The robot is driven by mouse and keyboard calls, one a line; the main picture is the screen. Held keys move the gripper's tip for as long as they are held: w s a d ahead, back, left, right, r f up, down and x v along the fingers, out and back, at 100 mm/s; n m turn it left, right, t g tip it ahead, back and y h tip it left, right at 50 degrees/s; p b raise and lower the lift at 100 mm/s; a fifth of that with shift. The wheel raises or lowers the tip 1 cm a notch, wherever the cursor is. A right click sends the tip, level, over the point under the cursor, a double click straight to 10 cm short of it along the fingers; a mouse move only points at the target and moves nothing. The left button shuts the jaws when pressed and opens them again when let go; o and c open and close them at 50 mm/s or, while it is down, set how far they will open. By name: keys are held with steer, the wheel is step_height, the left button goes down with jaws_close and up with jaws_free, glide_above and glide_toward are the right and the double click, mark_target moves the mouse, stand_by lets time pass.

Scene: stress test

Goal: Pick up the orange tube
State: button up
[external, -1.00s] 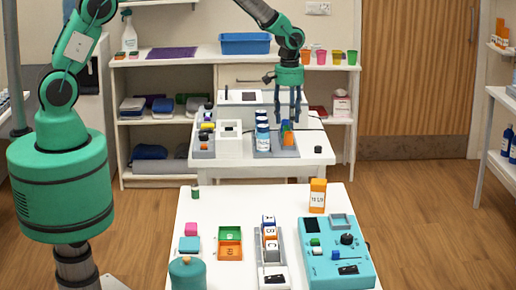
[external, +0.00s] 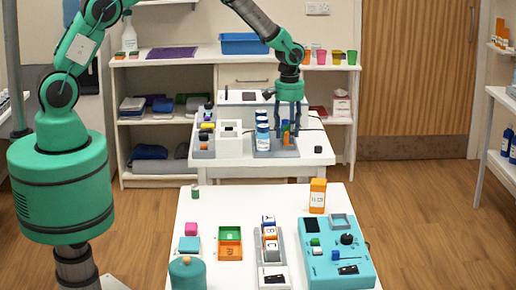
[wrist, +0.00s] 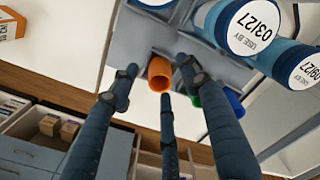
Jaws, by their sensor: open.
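The orange tube (external: 285,126) stands in a grey rack (external: 289,152) on the far white table. In the wrist view the orange tube (wrist: 159,76) shows its round open-looking end between my fingers. My gripper (external: 289,130) is over the rack, pointing down, with its long dark blue fingers spread around the orange tube. The fingers are open, and I cannot tell whether any touches it. A green tube (wrist: 195,99) and a blue tube (wrist: 233,102) sit beside the orange one, partly hidden by a finger.
Blue bottles with white labelled caps (wrist: 252,24) stand close on the left of the tubes in the external view. A white box (external: 228,132) and a row of dark and yellow items are further left. A small black block (external: 318,149) lies to the right.

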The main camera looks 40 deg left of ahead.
steer(key=shift+f, duration=0.35)
steer(key=shift+c, duration=0.2)
steer(key=c, duration=1)
